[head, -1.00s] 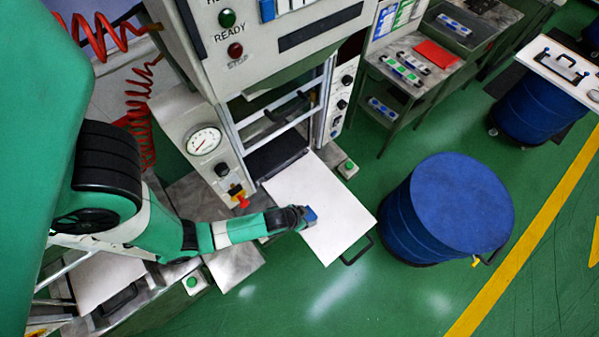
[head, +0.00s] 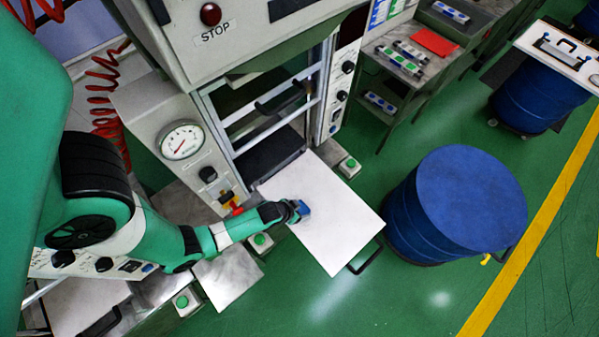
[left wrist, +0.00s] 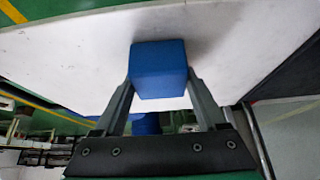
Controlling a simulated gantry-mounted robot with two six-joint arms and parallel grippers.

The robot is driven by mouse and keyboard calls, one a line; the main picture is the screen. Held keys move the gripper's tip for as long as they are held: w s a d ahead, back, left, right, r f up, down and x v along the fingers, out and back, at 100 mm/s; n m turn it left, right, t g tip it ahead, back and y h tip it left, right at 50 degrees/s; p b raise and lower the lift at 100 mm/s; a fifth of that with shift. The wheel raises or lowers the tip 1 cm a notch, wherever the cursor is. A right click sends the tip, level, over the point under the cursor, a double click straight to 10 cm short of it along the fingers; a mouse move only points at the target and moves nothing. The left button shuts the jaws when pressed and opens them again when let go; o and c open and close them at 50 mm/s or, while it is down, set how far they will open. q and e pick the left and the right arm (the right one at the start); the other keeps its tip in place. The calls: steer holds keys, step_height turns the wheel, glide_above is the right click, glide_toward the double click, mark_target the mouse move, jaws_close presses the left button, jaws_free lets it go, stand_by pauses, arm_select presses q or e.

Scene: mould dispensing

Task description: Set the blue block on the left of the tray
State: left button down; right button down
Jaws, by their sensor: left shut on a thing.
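The blue block (left wrist: 160,70) is held between the two fingers of my left gripper (left wrist: 162,90) in the left wrist view. In the head view the block (head: 304,208) shows as a small blue piece at the tip of my left gripper (head: 299,210). The block is over the left part of the white tray (head: 335,225), which sticks out from the press. The tray surface (left wrist: 235,35) lies close behind the block in the wrist view. I cannot tell whether the block touches it. My right gripper is not in view.
The press (head: 180,90) with its gauge stands behind the tray. A blue drum (head: 455,205) stands right of the tray. Button boxes (head: 349,166) sit near the tray's edges. A shelf (head: 415,60) with several small blocks is at the back. Most of the tray is bare.

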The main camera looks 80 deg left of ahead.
arm_select(q)
steer(key=shift+a+r, duration=0.1)
steer(key=shift+r, duration=0.1)
steer(key=shift+f, duration=0.2)
jaws_free()
steer(key=shift+r, duration=0.3)
steer(key=p+v, duration=0.3)
steer(key=v, duration=0.8)
steer(key=shift+s+r, duration=0.2)
steer(key=shift+r, duration=0.1)
